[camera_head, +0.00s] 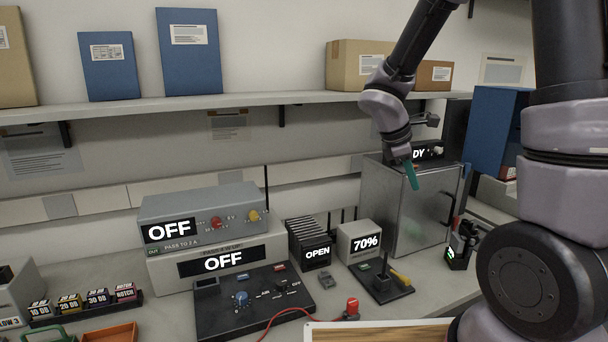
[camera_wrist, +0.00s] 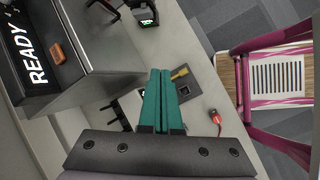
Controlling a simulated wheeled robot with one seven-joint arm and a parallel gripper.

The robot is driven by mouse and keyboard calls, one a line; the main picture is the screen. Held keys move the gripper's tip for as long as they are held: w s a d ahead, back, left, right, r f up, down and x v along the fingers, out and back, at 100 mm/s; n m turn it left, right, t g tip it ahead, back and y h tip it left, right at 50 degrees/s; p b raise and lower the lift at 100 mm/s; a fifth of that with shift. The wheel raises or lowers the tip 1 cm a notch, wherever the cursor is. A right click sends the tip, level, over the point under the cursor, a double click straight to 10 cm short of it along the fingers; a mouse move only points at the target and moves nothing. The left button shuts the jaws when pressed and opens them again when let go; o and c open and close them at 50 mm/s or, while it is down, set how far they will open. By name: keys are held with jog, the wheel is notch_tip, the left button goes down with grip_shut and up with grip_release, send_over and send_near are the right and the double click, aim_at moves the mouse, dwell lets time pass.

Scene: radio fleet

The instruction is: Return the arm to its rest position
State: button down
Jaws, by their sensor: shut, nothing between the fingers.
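My gripper (camera_head: 411,175) is in front of the grey metal cabinet at the right of the bench in the head view, with its teal fingers pointing down. In the wrist view my gripper (camera_wrist: 160,75) shows its two teal fingers pressed together, with nothing between them. My dark and grey arm reaches in from the right side of the head view. The fingers appear above the bench, apart from the things on it.
The metal cabinet (camera_head: 385,205) stands close behind my gripper; a "READY" display (camera_wrist: 28,50) shows in the wrist view. A shelf (camera_head: 270,98) runs above the bench. The 70% box (camera_head: 359,241) and grey "OFF" radio (camera_head: 205,215) stand left. A chair (camera_wrist: 275,80) is beside the bench.

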jog(key=s+a+r+m+t+y, duration=0.2)
jog(key=s+r+m+t+y, duration=0.3)
jog(key=s+r+m, duration=0.9)
jog(key=shift+s+r+m+y, duration=0.35)
jog(key=shift+r+m+y, duration=0.85)
jog(key=shift+r+m, duration=1.25)
jog(key=shift+f, duration=0.2)
